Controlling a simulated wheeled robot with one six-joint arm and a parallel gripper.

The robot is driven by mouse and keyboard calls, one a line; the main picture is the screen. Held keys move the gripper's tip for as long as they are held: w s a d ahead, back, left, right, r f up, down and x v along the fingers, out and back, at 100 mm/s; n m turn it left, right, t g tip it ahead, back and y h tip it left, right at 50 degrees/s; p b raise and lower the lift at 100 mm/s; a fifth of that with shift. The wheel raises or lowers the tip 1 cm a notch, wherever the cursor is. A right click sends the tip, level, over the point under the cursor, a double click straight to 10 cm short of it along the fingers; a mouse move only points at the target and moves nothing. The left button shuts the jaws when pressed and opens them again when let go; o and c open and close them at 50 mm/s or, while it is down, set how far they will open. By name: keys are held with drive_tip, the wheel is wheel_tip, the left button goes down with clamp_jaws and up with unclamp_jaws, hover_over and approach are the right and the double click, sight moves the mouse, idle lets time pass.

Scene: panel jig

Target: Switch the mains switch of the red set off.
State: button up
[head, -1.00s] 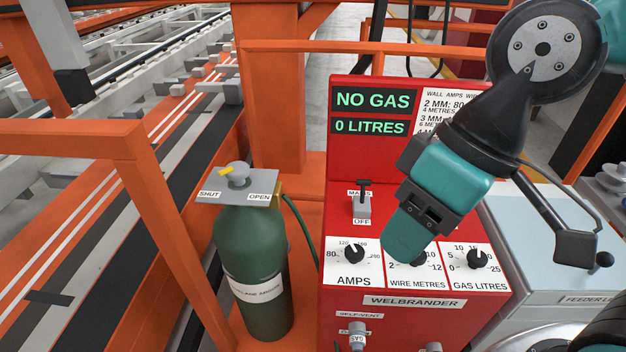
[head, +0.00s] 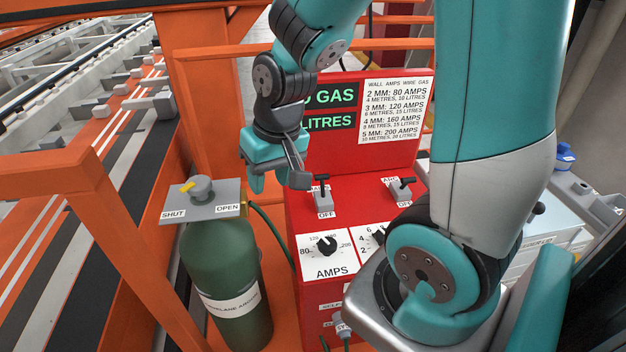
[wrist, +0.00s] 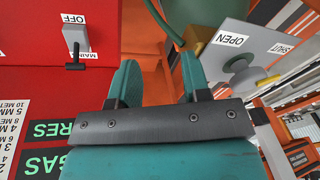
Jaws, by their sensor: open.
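The red set (head: 395,162) stands in the middle of the head view. Its mains switch (head: 323,200) is a grey block with a black T-shaped lever, with OFF written below. The switch also shows at the upper left of the wrist view (wrist: 75,38), where its lever leans towards the MAINS label, away from OFF. My gripper (head: 277,182) is open and empty, just left of the mains switch and apart from it. In the wrist view the two teal fingers (wrist: 160,78) are spread, with the switch to their left. My arm hides part of the display.
A second lever switch (head: 401,189), also with OFF below it, sits to the right on the set. The AMPS dial (head: 326,246) is in front. A green gas bottle (head: 225,265) with a SHUT/OPEN valve plate (head: 203,200) stands at the left. Orange frames surround the set.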

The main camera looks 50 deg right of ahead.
drive_tip(key=w+d+f+m+y, duration=0.2)
drive_tip(key=w+d+m+y, duration=0.15)
drive_tip(key=m, duration=0.45)
drive_tip(key=m+t+y, duration=0.3)
drive_tip(key=m+y, duration=0.3)
drive_tip(key=m, duration=0.7)
hover_over(323, 177)
drive_tip(key=w, duration=0.1)
drive_tip(key=shift+a+f+h, duration=0.1)
drive_tip(key=shift+f+h, duration=0.15)
drive_tip(key=shift+f, duration=0.15)
drive_tip(key=s+d+m+t+y, duration=0.1)
drive_tip(key=s+d+m+t, duration=0.15)
drive_tip(key=d+m, duration=0.2)
drive_tip(key=shift+n+y, duration=0.25)
drive_tip(key=shift+y, duration=0.05)
drive_tip(key=f, duration=0.4)
drive_tip(key=s+f+p, duration=0.1)
drive_tip(key=f, duration=0.2)
drive_tip(key=shift+d, duration=0.35)
drive_tip(key=shift+g, duration=0.25)
drive_tip(key=x, duration=0.2)
drive_tip(key=p+x, duration=0.1)
drive_tip(key=x, duration=0.2)
drive_tip(key=p+x, duration=0.1)
drive_tip(key=x, duration=0.1)
drive_tip(key=shift+w+a+f, duration=0.2)
drive_tip(key=shift+f, duration=0.25)
